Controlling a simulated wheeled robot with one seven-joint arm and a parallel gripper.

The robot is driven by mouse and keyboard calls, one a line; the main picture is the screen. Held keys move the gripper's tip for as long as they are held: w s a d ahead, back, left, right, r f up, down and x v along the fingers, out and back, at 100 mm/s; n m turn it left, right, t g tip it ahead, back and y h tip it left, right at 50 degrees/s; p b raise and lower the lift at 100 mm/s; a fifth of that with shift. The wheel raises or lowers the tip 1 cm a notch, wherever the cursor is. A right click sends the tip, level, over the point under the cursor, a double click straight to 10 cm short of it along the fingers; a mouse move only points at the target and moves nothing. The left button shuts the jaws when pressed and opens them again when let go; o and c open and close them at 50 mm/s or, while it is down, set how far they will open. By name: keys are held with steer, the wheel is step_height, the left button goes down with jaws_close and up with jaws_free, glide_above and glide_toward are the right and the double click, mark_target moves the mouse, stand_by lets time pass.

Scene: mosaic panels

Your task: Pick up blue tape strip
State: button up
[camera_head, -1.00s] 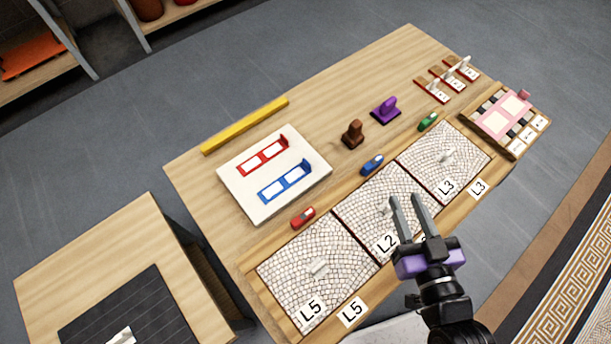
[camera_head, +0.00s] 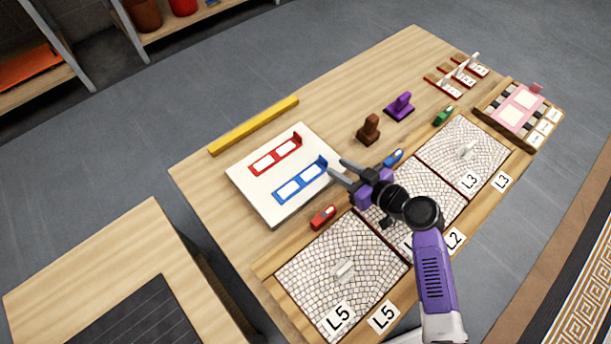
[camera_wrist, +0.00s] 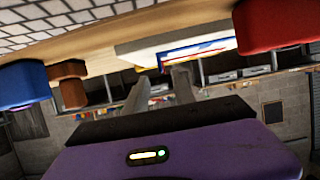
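The blue tape strip (camera_head: 299,182) is a flat blue frame with two white windows and a raised tab at its right end. It lies on a white board (camera_head: 273,209), in front of a similar red strip (camera_head: 275,155). My gripper (camera_head: 336,167) is open and empty, with its fingers pointing left. In the head view its fingertips are just right of the blue strip's tab, by the board's right edge; their height above it is hard to tell. In the wrist view the two fingers (camera_wrist: 160,92) are apart, with the white board (camera_wrist: 140,48) beyond them.
A red block (camera_head: 323,217) and a blue block (camera_head: 393,158) lie on either side of my gripper. Brown (camera_head: 368,130) and purple (camera_head: 399,107) handled pieces stand behind. Mosaic panels line the front. A yellow bar (camera_head: 254,126) lies at the back left.

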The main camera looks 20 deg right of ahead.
mark_target(326, 161)
steer(key=x, duration=0.5)
steer(key=shift+w+a+f, duration=0.2)
steer(key=shift+w+a, duration=0.05)
steer(key=shift+w, duration=0.05)
steer(key=shift+c, duration=0.2)
jaws_close()
